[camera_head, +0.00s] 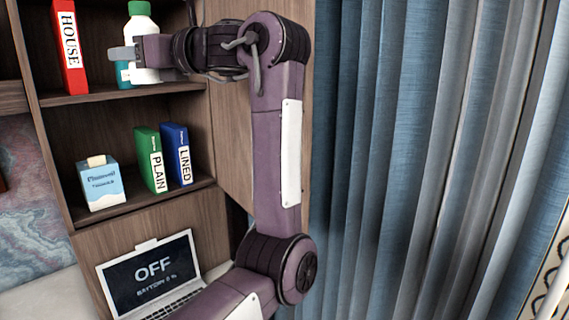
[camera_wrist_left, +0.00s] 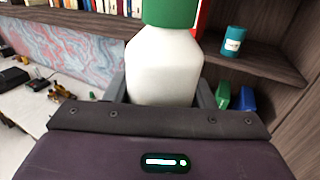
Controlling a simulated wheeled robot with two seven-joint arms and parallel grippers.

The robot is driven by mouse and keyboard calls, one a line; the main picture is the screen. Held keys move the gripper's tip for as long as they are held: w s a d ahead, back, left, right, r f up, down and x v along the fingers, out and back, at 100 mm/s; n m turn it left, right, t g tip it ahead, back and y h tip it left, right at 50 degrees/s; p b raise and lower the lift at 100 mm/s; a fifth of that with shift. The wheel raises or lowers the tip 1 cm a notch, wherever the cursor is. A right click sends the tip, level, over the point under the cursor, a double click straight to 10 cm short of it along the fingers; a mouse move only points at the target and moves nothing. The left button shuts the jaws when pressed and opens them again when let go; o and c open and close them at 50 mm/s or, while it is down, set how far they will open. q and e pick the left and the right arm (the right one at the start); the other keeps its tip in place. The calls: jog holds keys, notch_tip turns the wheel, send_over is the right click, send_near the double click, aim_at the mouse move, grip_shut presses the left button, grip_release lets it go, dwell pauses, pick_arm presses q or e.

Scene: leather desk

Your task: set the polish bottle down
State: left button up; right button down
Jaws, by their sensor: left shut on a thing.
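The polish bottle (camera_head: 143,29) is white with a green cap and stands upright in my left gripper (camera_head: 137,55), in front of the upper shelf. The left gripper is shut around its body. In the left wrist view the bottle (camera_wrist_left: 165,65) fills the middle, between the two fingers of the gripper (camera_wrist_left: 162,88). The upper shelf (camera_head: 80,97) lies below the bottle in the head view; I cannot tell whether the bottle's base touches it, as the gripper hides part of the bottle. My right gripper is in neither view.
A teal can (camera_wrist_left: 233,41) is on the shelf, partly behind the bottle in the head view. A red HOUSE book (camera_head: 70,50) stands left. Blue curtains (camera_head: 400,150) hang right.

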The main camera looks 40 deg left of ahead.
pick_arm(q)
jog(key=w+d+f+m+t+h, duration=0.1)
jog(key=w+d+f+m+t, duration=0.3)
jog(key=w+d+f+t, duration=0.5)
jog(key=w+d+f+m+t+h, duration=0.1)
jog(key=w+d+f+m+t, duration=0.4)
jog(key=f, duration=0.8)
jog(key=s+d+f+m+t+h, duration=0.2)
jog(key=d+f, duration=0.4)
jog(key=f, duration=0.3)
jog(key=s+d+f+m+t+h, duration=0.3)
jog(key=d+f+h, duration=0.3)
jog(key=f, duration=0.4)
jog(key=s+d+f+m+t+h, duration=0.2)
jog(key=s+d+f+m+h, duration=0.2)
jog(key=f, duration=0.5)
jog(key=shift+s+d+f+t, duration=0.3)
jog(key=shift+s+d, duration=0.2)
jog(key=shift+d, duration=0.65)
jog(key=shift+d+r+y, duration=0.15)
jog(key=shift+d+y, duration=0.1)
jog(key=shift+y, duration=0.25)
